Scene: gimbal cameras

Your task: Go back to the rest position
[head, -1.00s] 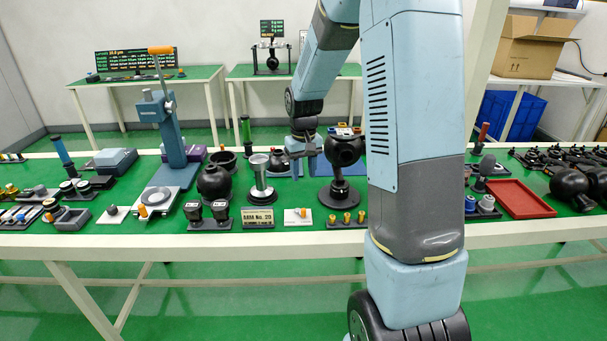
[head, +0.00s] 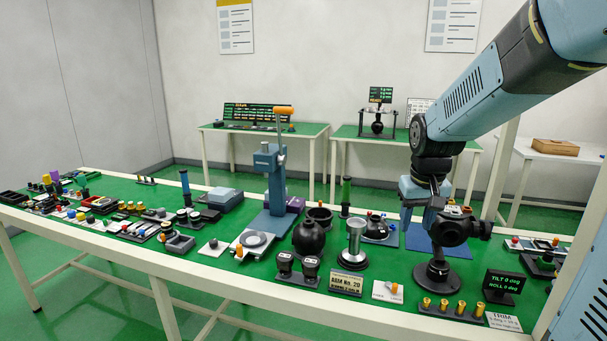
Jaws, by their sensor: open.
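My arm comes in from the upper right of the head view and bends down at a black wrist. My gripper (head: 416,212) hangs from it, fingers down, above the green-topped bench (head: 130,192). It appears open, with nothing seen between the fingers. A black ball-shaped gimbal camera (head: 450,231) on a round base stands beside it and overlaps it in the picture. I cannot tell whether they touch. The fingertips are small and partly hard to make out against the parts behind.
A blue lever press (head: 270,178) stands mid-bench. A black sphere (head: 308,237), a silver cylinder (head: 354,243) and a tilt display (head: 503,283) stand along the front. Small parts crowd the left end. Two back tables (head: 262,131) (head: 385,139) stand behind, with green floor between.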

